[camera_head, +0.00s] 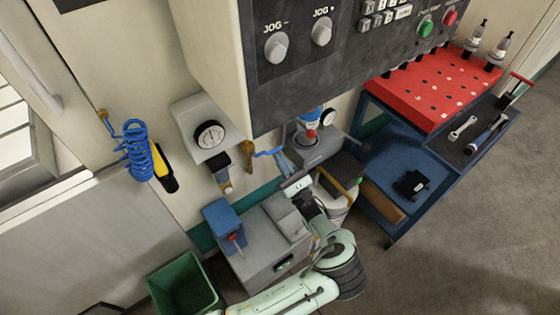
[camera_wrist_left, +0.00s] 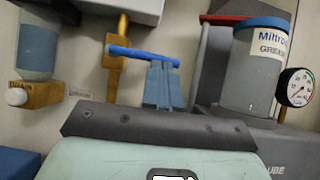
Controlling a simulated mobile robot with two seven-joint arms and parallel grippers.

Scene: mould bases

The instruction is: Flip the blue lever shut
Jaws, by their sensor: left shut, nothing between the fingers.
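The blue lever (camera_head: 266,153) sticks out to the right from a brass-coloured valve (camera_head: 248,154) on the machine wall. In the left wrist view the lever (camera_wrist_left: 132,53) runs almost level, dipping slightly to the right, from the valve pipe (camera_wrist_left: 115,62). My left gripper (camera_head: 281,160) is shut and empty, its blue fingers close to the lever's free end. In the left wrist view the fingertips (camera_wrist_left: 162,64) overlap the lever's right part. I cannot tell whether they touch it. My right gripper is in neither view.
A grey lubricator with a grease cup (camera_wrist_left: 255,70) and a gauge (camera_wrist_left: 297,87) stands right of the fingers. A pressure gauge box (camera_head: 205,130) hangs to the left. The control panel (camera_head: 300,80) overhangs above. A grey cabinet (camera_head: 262,262) stands below; a blue cart (camera_head: 405,160) stands right.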

